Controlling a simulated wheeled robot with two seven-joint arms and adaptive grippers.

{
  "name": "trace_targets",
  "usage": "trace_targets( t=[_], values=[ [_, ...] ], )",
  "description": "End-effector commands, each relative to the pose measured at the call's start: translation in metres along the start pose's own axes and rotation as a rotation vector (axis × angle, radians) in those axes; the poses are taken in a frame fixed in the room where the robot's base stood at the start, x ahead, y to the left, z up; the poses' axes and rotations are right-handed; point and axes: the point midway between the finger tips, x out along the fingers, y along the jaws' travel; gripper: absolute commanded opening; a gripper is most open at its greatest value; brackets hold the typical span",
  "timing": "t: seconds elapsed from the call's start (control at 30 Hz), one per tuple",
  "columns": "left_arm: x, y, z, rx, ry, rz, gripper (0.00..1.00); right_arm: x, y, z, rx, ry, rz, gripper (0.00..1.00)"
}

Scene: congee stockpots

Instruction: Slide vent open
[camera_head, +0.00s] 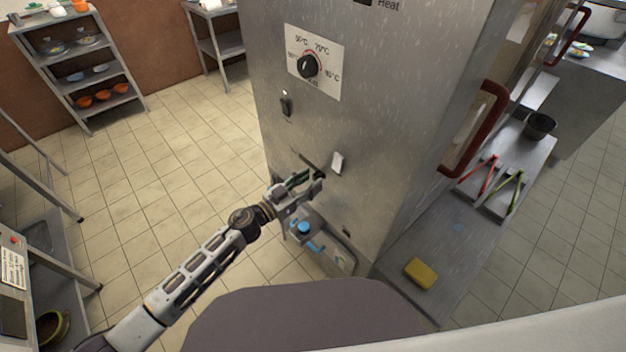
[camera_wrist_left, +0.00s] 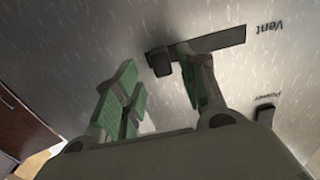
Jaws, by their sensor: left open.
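The vent slider's pale tab (camera_head: 338,162) stands out from the steel cabinet front, at the right end of a dark slot (camera_head: 312,163) in the head view. In the left wrist view the tab (camera_wrist_left: 159,62) looks dark, at the left end of the slot (camera_wrist_left: 222,41) beside the "Vent" label. My left gripper (camera_head: 314,183) is open and empty just below the slot. In the wrist view the tab appears just beyond the gap between its green-padded fingers (camera_wrist_left: 162,90), nearer the right finger, which overlaps the slot. Contact cannot be told. My right gripper is not in view.
A power switch (camera_head: 286,105) and temperature dial (camera_head: 308,66) sit above on the cabinet (camera_head: 375,110). A red handle (camera_head: 476,130) juts out at right. A yellow sponge (camera_head: 421,273) and tongs lie at right.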

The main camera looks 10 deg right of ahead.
Motion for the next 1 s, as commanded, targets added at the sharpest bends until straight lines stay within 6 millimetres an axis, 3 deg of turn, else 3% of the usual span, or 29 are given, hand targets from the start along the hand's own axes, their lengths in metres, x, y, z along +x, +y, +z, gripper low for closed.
trace_targets(
  t=[0.6,1.0],
  values=[
    [-0.071,0.002,0.001,-0.001,-0.002,0.003,0.41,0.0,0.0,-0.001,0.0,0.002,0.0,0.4],
    [-0.096,0.002,0.001,-0.002,-0.001,0.003,0.41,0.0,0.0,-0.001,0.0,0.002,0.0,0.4]
  ],
)
